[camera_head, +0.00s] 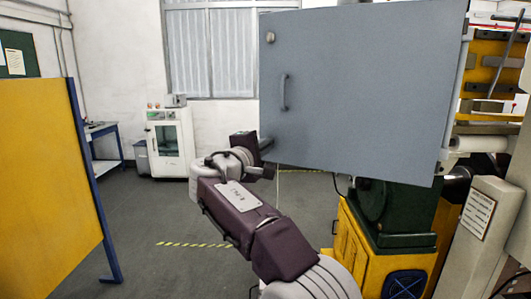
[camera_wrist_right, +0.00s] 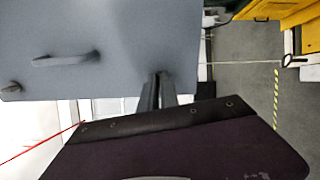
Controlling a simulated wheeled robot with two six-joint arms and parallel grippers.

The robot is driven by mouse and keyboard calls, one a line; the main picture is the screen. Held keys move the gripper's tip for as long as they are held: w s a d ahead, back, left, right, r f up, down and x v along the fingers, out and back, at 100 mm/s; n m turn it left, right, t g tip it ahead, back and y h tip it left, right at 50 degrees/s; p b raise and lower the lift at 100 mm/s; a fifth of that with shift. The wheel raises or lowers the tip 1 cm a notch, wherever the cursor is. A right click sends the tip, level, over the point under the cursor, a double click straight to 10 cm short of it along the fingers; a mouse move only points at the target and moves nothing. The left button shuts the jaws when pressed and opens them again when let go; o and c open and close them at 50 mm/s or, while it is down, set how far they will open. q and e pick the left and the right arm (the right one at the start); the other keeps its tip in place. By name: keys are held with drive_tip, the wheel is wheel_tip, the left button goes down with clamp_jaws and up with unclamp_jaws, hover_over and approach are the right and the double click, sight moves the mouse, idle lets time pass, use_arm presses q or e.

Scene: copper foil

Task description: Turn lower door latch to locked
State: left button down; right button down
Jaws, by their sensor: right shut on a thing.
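The grey cabinet door (camera_head: 360,85) fills the upper right of the head view; it also shows in the right wrist view (camera_wrist_right: 120,35). My right gripper (camera_head: 262,147) is at the door's lower left corner. In the right wrist view its two fingers (camera_wrist_right: 158,88) are close together against the door face, shut on the lower door latch. The fingers hide the latch, so its angle cannot be told. The upper latch (camera_head: 270,37) is a small knob near the door's top left corner, also seen in the right wrist view (camera_wrist_right: 11,88). My left gripper is not in view.
A bar handle (camera_head: 284,92) stands out from the door between the latches. A green and yellow machine (camera_head: 390,225) is below and behind the door. A yellow panel (camera_head: 45,170) stands at the left. The floor between is clear, with a white cabinet (camera_head: 170,140) farther back.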

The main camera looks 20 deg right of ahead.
drive_tip(key=shift+f+m+b, duration=0.15)
drive_tip(key=shift+m+b, duration=0.3)
drive_tip(key=shift+m, duration=0.45)
drive_tip(key=c, duration=1.6)
unclamp_jaws()
drive_tip(key=shift+s, duration=0.1)
drive_tip(key=b+v, duration=0.2)
drive_tip(key=v, duration=0.7)
